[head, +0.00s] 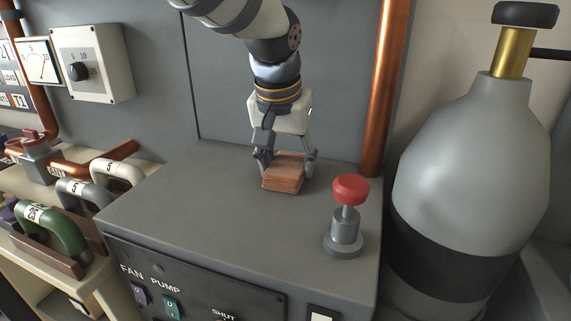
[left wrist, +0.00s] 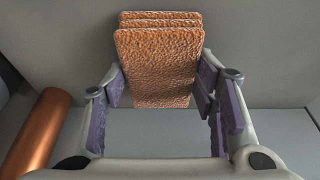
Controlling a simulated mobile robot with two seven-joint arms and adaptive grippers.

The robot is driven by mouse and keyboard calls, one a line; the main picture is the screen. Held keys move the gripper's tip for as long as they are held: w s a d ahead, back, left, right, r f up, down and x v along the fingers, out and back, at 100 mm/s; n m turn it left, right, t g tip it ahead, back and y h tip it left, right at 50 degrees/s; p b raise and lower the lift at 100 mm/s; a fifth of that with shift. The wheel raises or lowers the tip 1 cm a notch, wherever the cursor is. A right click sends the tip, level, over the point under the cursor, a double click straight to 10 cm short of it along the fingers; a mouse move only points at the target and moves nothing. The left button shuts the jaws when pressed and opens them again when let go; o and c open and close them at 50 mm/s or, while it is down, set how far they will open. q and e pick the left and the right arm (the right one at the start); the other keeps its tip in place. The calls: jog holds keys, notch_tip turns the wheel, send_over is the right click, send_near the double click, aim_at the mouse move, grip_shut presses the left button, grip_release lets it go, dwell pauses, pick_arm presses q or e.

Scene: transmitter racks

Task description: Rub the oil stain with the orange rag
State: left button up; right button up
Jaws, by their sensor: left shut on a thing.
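The orange rag (head: 284,172) is a folded, layered block at the top of the grey cabinet (head: 190,200). My left gripper (head: 287,158) comes down from above and is shut on the rag, with a finger on either side of it. In the left wrist view the rag (left wrist: 158,65) shows its rough orange surface and stacked layers between the purple-padded fingers (left wrist: 160,88). The rag appears to rest on or just above the cabinet top; I cannot tell which. No oil stain shows; the rag and gripper may cover it. My right gripper is not in view.
A red-knobbed plunger (head: 349,192) stands on the cabinet top, right of the rag. A copper pipe (head: 384,90) rises behind it, and a large grey cylinder (head: 465,150) stands at right. Green, grey and white handles (head: 55,228) are at left. The cabinet top's left part is clear.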

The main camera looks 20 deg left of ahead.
pick_arm(q)
jog(key=shift+r, duration=0.1)
jog(key=shift+r+p, duration=0.6)
jog(key=shift+r, duration=2.4)
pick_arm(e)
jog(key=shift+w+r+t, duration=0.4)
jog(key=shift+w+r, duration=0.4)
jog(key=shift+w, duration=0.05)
